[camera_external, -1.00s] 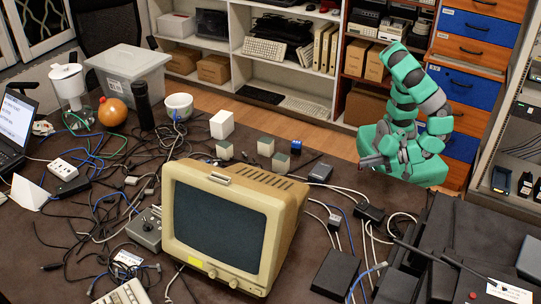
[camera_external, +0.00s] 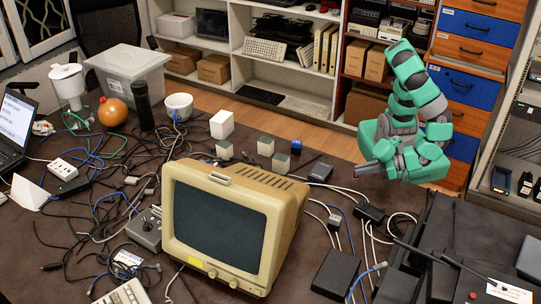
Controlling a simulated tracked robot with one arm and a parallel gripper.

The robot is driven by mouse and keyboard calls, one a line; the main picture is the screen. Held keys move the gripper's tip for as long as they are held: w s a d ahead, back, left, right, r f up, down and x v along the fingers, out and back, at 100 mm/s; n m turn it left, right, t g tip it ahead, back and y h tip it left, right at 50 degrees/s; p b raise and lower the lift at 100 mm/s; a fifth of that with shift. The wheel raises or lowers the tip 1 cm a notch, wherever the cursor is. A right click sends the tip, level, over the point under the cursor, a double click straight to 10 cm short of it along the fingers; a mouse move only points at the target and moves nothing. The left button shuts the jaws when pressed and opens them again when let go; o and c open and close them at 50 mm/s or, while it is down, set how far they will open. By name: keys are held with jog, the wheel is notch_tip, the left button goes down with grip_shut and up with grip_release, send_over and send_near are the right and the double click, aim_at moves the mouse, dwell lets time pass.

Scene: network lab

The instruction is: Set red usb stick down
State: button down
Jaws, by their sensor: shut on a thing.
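My green and grey arm stands at the right side of the brown table. My gripper (camera_external: 364,170) is low over the table's right rear part, pointing left. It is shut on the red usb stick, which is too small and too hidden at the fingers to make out. I cannot tell whether it touches the table (camera_external: 335,176).
A black adapter (camera_external: 320,172) lies left of my gripper, and another black box (camera_external: 369,213) with white cables lies in front of it. A beige monitor (camera_external: 228,222) stands front left. Black equipment (camera_external: 465,235) fills the front right. Small grey-green cubes (camera_external: 265,146) stand further left.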

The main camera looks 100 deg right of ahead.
jog(key=w+a, duration=0.2)
jog(key=w+a+b, duration=0.1)
jog(key=w+a, duration=0.1)
jog(key=w, duration=0.1)
jog(key=w+a+f+b, duration=0.1)
jog(key=w+a, duration=0.1)
jog(key=shift+w, duration=0.15)
jog(key=shift+f+b, duration=0.85)
jog(key=shift+f, duration=0.85)
jog(key=shift+f, duration=0.1)
jog(key=c, duration=1.5)
grip_release()
jog(key=shift+c, duration=0.2)
jog(key=p+v, duration=0.4)
jog(key=v, duration=0.8)
jog(key=shift+r, duration=0.2)
jog(key=shift+d, duration=0.1)
